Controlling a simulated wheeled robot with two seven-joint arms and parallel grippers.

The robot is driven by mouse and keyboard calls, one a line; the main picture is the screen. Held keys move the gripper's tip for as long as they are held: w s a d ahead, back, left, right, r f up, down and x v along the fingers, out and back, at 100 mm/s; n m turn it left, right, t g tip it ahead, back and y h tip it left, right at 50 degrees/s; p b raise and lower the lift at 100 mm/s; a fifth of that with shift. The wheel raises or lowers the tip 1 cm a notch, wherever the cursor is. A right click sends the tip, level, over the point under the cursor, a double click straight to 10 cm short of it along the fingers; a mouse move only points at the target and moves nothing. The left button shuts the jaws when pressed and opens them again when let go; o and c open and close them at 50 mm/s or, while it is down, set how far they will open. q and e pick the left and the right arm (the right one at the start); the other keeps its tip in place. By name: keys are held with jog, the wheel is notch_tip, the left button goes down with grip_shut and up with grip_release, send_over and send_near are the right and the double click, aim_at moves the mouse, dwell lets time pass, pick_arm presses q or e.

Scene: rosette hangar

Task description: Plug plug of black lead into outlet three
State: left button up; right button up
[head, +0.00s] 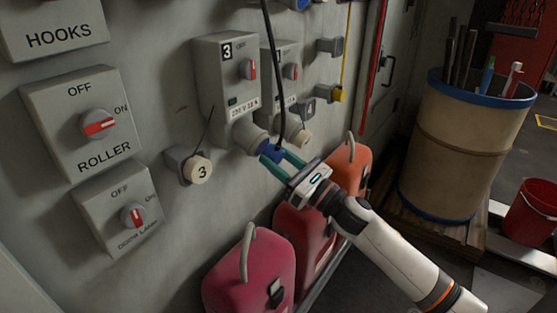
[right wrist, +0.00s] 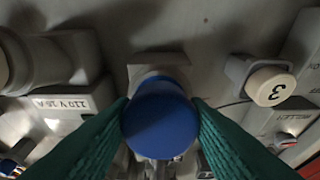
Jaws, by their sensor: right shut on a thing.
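Outlet three is the grey box (head: 225,85) marked 3 on the wall, with a red switch and a grey angled socket (head: 250,137) at its bottom. My right gripper (head: 283,160) has its green fingers shut on the blue plug (head: 271,152) at the socket's mouth. The black lead (head: 272,70) runs up from the plug. In the right wrist view the plug's round blue back (right wrist: 160,118) sits between both fingers and hides most of the socket. I cannot tell how deep the plug sits. My left gripper is not in view.
A round cap (head: 198,170) marked 3 hangs left of the socket. A second outlet box (head: 282,75) stands close on the right. Red and orange canisters (head: 250,270) stand below, near my right arm. A barrel (head: 465,140) stands at the right.

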jog(key=shift+w+a+r, duration=0.2)
jog(key=shift+w+a, duration=0.15)
jog(key=shift+a, duration=0.1)
dwell(0.4)
jog(key=o, duration=1.4)
